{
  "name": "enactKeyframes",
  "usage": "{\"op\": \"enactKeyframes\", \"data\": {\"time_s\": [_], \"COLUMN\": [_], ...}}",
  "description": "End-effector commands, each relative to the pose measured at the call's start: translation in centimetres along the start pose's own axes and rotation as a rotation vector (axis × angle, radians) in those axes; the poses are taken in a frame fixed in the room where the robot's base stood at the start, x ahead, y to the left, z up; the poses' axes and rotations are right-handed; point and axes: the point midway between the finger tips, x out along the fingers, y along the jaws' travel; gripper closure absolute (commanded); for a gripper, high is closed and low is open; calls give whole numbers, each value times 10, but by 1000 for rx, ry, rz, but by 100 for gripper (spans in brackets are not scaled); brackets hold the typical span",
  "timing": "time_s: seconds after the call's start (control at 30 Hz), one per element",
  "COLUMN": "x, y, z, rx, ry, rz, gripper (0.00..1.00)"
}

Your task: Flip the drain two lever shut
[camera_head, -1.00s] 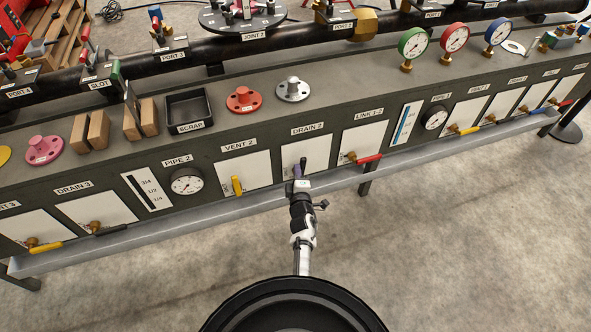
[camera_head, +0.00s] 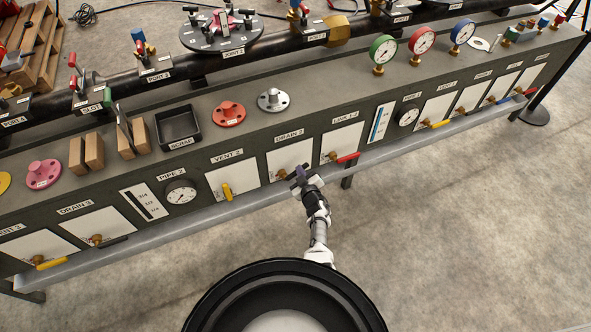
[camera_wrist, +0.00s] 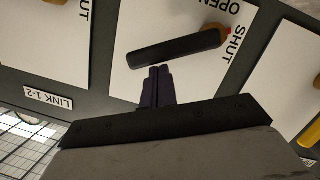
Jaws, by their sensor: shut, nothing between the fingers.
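The drain two panel (camera_head: 281,161) is a white plate on the front of the bench, under the DRAIN 2 label. Its black lever (camera_wrist: 175,49) lies nearly crosswise on the plate in the wrist view. It runs left from a brass pivot (camera_wrist: 216,34) beside the words OPEN and SHUT. My gripper (camera_head: 303,172) is at the panel's lower right in the head view and hides part of the lever. In the wrist view my gripper (camera_wrist: 159,70) is shut and empty, its dark tips right at the lever's lower edge. I cannot tell whether they touch it.
The link 1-2 red lever (camera_head: 347,158) points right, close to my gripper's right. A grey ledge (camera_head: 237,211) runs below the panels. The floor in front is clear.

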Motion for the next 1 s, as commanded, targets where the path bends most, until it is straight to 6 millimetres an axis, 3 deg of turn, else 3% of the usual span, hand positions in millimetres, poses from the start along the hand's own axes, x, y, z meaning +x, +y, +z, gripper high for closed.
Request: {"op": "enactKeyframes", "data": {"time_s": [0.33,1.0], "x": [7,11], "y": [5,5], "z": [27,43], "rx": [280,272], "ry": [-1,0], "rz": [-70,-68], "gripper": [100,100]}}
